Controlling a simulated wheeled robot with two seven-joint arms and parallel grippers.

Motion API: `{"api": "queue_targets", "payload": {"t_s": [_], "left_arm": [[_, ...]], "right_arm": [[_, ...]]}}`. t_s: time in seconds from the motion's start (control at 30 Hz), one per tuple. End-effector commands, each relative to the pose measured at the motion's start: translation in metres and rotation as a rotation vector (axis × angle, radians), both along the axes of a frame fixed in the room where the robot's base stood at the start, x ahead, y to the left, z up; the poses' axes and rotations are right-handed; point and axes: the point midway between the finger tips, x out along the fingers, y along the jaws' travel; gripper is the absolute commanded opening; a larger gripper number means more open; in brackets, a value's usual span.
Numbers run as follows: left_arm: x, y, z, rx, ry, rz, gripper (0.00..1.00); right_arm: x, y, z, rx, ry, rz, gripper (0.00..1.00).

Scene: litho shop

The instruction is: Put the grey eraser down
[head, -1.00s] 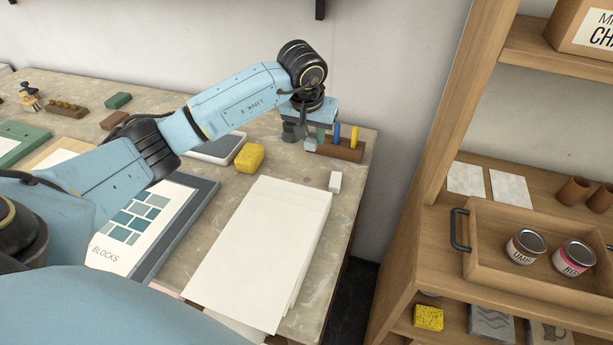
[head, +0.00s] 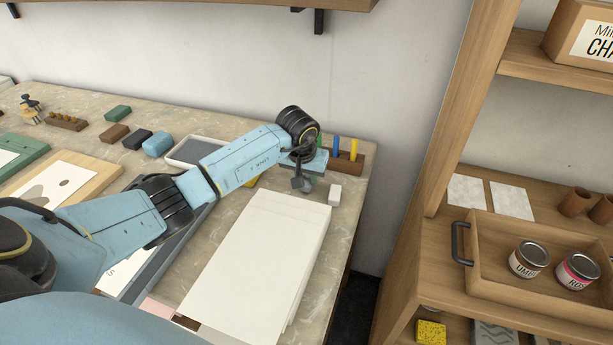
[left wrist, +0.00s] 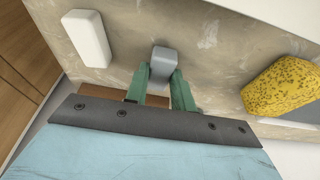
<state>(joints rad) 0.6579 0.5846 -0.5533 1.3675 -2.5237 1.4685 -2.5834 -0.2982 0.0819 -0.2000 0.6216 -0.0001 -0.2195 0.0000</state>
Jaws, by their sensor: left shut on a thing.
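The small grey eraser (left wrist: 163,62) is between the green fingertips of my left gripper (left wrist: 160,78) in the left wrist view. The gripper is shut on it. In the head view my left gripper (head: 303,180) is over the far right part of the stone-topped bench (head: 346,212), just beyond the white paper stack. The eraser shows there as a small grey shape (head: 306,187) under the gripper. I cannot tell whether it touches the bench. My right gripper is not in view.
A white eraser (head: 335,194) lies close to the right of the gripper. A wooden holder (head: 346,164) with coloured sticks stands behind. The white paper stack (head: 255,260) lies in front. A yellow sponge (left wrist: 283,88) is on the other side. Bare bench shows between them.

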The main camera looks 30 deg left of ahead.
Motion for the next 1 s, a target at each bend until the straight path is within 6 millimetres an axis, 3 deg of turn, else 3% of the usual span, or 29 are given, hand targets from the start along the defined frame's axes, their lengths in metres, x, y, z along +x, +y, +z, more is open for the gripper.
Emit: {"api": "queue_targets", "payload": {"t_s": [0.23, 0.27, 0.43, 0.8, 1.0], "left_arm": [[0.0, 0.001, -0.003, 0.001, -0.002, 0.001, 0.06], [0.0, 0.001, -0.003, 0.002, -0.002, 0.002, 0.26], [0.0, 0.0, -0.002, 0.001, -0.001, 0.001, 0.46], [0.0, -0.001, 0.003, -0.001, 0.0, 0.0, 0.46], [-0.01, -0.001, 0.038, 0.005, -0.004, -0.001, 0.46]], "right_arm": [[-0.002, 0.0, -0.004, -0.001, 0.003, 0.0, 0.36], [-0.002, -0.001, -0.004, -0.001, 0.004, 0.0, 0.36], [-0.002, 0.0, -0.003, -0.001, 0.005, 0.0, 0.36], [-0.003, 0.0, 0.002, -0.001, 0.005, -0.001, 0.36], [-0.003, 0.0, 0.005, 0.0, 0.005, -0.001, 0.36]]}}
